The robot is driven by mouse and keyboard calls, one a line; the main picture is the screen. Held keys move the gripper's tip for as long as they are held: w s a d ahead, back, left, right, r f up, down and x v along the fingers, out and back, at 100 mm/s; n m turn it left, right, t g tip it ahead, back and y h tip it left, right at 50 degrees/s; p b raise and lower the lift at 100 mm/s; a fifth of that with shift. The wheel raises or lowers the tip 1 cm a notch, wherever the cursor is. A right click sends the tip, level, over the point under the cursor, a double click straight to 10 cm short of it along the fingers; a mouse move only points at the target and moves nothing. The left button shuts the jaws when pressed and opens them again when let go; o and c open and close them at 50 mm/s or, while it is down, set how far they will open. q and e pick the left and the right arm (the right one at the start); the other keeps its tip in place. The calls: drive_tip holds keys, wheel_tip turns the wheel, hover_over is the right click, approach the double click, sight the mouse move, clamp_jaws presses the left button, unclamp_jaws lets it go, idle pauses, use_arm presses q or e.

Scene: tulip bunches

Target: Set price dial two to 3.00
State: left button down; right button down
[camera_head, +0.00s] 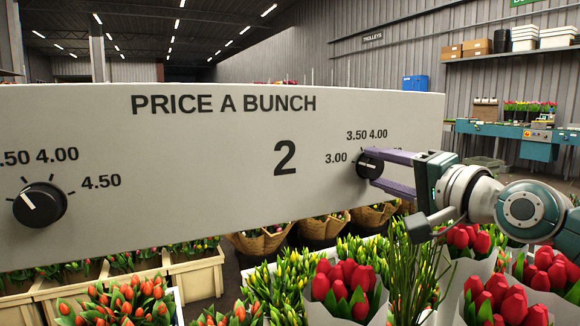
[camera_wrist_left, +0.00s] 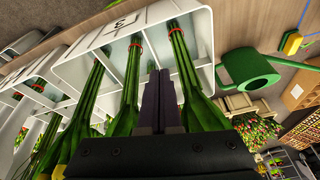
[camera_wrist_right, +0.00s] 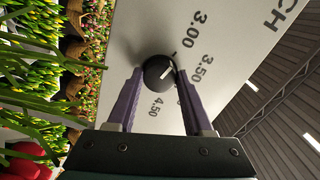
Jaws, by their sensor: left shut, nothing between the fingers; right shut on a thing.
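Price dial two (camera_head: 369,163) is a round black knob on the grey price board (camera_head: 220,215), right of the big "2". My right gripper (camera_head: 372,167) is shut on it, one purple finger on each side. In the right wrist view the knob (camera_wrist_right: 157,71) sits between the fingertips (camera_wrist_right: 156,74). Its white pointer slants up and right there, on the side of the 3.00 and 3.50 marks; the exact setting is hard to read. My left gripper (camera_wrist_left: 160,75) is shut and empty, in front of green stems in the left wrist view, and out of the head view.
Another black dial (camera_head: 40,204) is at the board's left. Red tulips (camera_head: 347,285) stand below the board and under my right arm. In the left wrist view, white bins (camera_wrist_left: 100,70) hold stems, with a green watering can (camera_wrist_left: 247,70) to the right.

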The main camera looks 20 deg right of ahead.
drive_tip(key=shift+n, duration=0.3)
idle(0.4)
drive_tip(key=shift+c, duration=1.4)
unclamp_jaws()
drive_tip(key=shift+s, duration=0.15)
drive_tip(key=shift+s, duration=0.25)
drive_tip(key=s, duration=0.2)
drive_tip(key=s+p, duration=0.1)
drive_tip(key=s, duration=0.2)
drive_tip(key=s+p, duration=0.1)
drive_tip(key=s, duration=0.1)
drive_tip(key=shift+s+d, duration=0.3)
drive_tip(key=shift+s, duration=0.05)
drive_tip(key=shift+s+d, duration=0.1)
drive_tip(key=shift+s, duration=0.65)
